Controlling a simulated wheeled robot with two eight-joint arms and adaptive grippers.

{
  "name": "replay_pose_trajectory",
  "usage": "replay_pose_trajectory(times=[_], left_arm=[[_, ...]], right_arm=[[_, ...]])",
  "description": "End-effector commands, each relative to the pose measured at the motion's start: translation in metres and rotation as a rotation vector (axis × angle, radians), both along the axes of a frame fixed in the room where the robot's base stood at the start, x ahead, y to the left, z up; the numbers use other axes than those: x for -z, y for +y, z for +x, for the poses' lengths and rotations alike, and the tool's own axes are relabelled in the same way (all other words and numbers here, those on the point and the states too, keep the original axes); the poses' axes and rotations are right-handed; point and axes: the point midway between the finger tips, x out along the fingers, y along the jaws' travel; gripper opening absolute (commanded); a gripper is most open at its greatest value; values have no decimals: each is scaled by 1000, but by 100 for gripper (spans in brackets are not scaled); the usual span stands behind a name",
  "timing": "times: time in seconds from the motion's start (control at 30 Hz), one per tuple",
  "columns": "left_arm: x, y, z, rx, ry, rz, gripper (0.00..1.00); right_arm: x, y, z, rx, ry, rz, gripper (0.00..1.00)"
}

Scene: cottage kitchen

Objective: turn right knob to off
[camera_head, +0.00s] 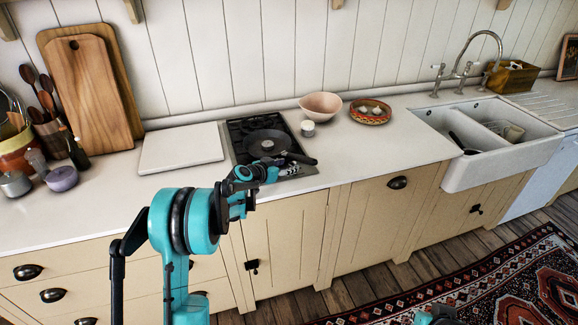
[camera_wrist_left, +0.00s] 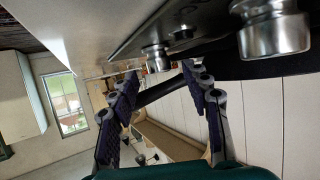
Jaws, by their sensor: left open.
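The black cooktop (camera_head: 238,130) is set in the white counter, with a dark pan (camera_head: 266,143) on it. In the left wrist view one silver knob (camera_wrist_left: 272,28) is large and near, at the upper right. A smaller silver knob (camera_wrist_left: 156,58) shows farther off, just beyond the fingertips. My left gripper (camera_head: 290,172) is at the cooktop's front right, below the pan's handle. The gripper covers the knobs in the head view. Only a bit of my right arm shows, at the bottom edge.
A white board (camera_head: 181,148) lies left of the cooktop. A small white cup (camera_head: 308,128), a pink bowl (camera_head: 321,106) and a patterned bowl (camera_head: 370,111) stand to its right. The counter front right of the gripper is clear. The sink (camera_head: 470,165) is farther right.

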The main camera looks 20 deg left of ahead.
Motion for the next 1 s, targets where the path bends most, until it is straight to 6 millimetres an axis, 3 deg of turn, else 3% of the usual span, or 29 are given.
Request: replay_pose_trajectory(times=[0.2,0.4,0.6,1.0], left_arm=[[-19,18,-44,-4,0,1,48],[-32,29,-74,-2,0,2,48],[-37,33,-85,-1,0,0,48],[-37,33,-85,-1,0,1,48]], right_arm=[[0,0,0,0,0,0,0],[0,0,0,0,0,0,0],[0,0,0,0,0,0,0],[0,0,0,0,0,0,0]])
